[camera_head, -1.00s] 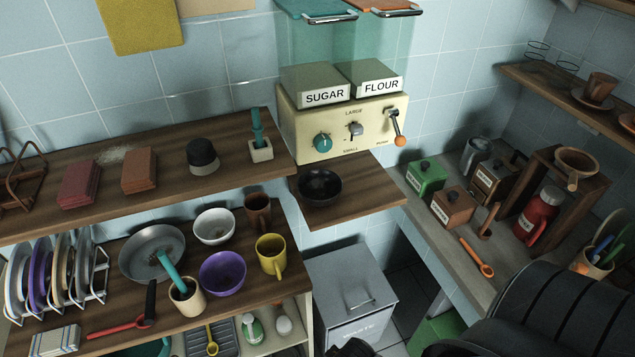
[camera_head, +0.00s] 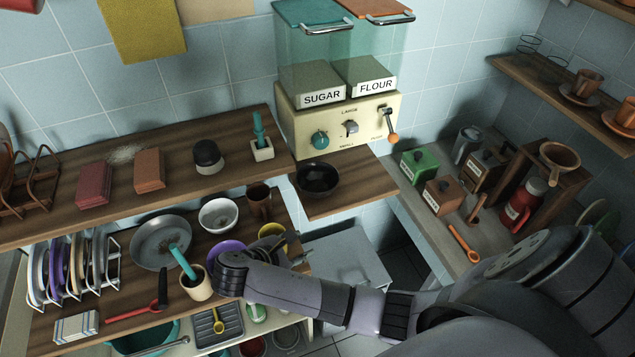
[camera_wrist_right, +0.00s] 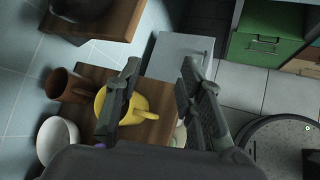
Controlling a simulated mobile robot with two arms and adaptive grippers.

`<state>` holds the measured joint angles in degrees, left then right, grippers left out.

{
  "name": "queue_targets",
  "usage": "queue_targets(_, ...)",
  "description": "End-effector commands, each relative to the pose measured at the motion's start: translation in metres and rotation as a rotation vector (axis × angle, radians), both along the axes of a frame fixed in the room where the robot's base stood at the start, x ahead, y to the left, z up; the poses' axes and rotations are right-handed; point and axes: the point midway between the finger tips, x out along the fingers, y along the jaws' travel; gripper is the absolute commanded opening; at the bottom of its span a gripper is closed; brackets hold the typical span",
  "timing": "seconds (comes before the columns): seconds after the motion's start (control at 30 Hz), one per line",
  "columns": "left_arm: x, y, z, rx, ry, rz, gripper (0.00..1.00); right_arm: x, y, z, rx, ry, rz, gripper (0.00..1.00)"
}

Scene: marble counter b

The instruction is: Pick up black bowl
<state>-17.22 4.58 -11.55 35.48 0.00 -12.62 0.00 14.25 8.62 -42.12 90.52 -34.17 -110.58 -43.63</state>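The black bowl (camera_head: 318,179) sits upright on the wooden shelf under the dispenser in the head view. In the right wrist view a dark rounded thing, likely the same bowl (camera_wrist_right: 82,8), is cut off at the top left. My right gripper (camera_wrist_right: 162,68) is open and empty in that view, its two fingers apart. In the head view my right arm reaches in from the lower right, and the gripper (camera_head: 297,256) is partly hidden near the yellow mug, below and in front of the bowl. My left gripper is not in view.
A yellow mug (camera_wrist_right: 143,104), brown mug (camera_head: 259,202), white bowl (camera_head: 218,216) and partly covered purple bowl (camera_head: 226,253) crowd the lower shelf. The dispenser (camera_head: 343,122) stands behind the black bowl. The bowl's shelf (camera_head: 358,185) is bare to its right.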

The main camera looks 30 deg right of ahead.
Motion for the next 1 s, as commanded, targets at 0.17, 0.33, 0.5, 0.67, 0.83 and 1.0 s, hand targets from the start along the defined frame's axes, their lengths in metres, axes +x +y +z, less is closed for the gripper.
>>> queue_targets(0.17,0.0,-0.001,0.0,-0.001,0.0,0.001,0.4,0.043,-0.019,0.041,-0.291,0.044,0.063,0.35)
queue_targets(0.33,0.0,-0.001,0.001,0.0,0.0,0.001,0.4,0.054,-0.029,0.052,-0.37,0.056,0.072,0.35)
queue_targets(0.5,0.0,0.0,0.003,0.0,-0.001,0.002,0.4,0.06,-0.051,0.046,-0.373,0.057,0.07,0.35)
queue_targets(0.67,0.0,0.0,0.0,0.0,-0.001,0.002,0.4,0.067,-0.067,0.038,-0.37,0.053,0.073,0.35)
queue_targets(0.83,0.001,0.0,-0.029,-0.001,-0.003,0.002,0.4,0.075,-0.093,0.02,-0.368,0.054,0.07,0.35)
queue_targets(1.0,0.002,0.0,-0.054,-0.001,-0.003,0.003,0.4,0.081,-0.113,0.011,-0.365,0.053,0.07,0.35)
